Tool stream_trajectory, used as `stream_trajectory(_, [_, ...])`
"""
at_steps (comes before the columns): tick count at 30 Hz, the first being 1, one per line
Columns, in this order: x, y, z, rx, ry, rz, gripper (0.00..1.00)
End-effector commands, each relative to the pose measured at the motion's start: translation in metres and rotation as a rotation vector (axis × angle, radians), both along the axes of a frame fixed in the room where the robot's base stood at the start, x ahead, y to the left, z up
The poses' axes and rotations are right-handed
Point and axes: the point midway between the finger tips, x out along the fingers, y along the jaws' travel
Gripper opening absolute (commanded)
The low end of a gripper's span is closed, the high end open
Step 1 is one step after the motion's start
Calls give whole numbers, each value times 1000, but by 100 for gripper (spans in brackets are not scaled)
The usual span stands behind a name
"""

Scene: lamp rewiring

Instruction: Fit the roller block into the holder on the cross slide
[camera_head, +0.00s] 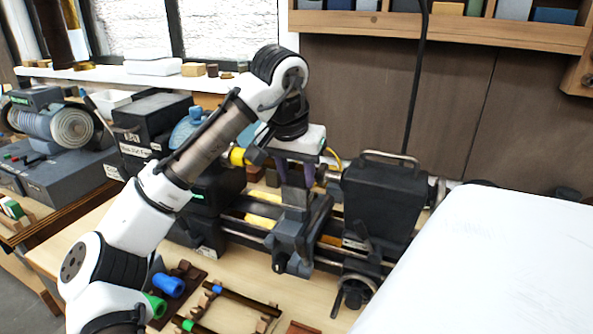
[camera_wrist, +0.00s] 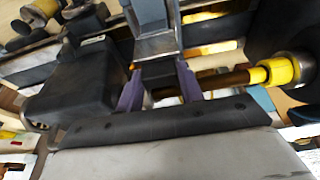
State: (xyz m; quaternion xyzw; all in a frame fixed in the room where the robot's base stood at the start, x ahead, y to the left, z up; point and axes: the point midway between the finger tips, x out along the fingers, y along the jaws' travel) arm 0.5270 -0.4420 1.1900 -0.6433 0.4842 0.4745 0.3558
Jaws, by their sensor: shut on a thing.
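My gripper (camera_head: 295,172) points down over the cross slide (camera_head: 300,222) of the small lathe. Its purple fingers also show in the wrist view (camera_wrist: 159,84), shut on a dark grey block (camera_wrist: 159,71), which I take to be the roller block. In the head view the block (camera_head: 294,195) sits low between the fingers, right at the top of the cross slide. The grey metal part (camera_wrist: 152,28) beyond it in the wrist view seems to belong to the slide. The holder is mostly hidden; I cannot tell whether the block is seated in it.
A black tailstock (camera_head: 385,195) stands close right of my gripper. A yellow sleeve on a rod (camera_wrist: 270,72) is close by in the wrist view. A handwheel (camera_head: 354,293) sticks out in front. Racks with blue and green pieces (camera_head: 168,285) lie on the bench. A white surface (camera_head: 490,270) fills the right.

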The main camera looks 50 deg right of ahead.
Motion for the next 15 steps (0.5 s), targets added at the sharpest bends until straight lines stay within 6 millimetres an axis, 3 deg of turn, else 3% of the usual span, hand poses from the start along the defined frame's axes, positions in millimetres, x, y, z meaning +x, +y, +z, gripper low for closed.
stream_trajectory(15, [0,0,-8,-1,-1,0,14])
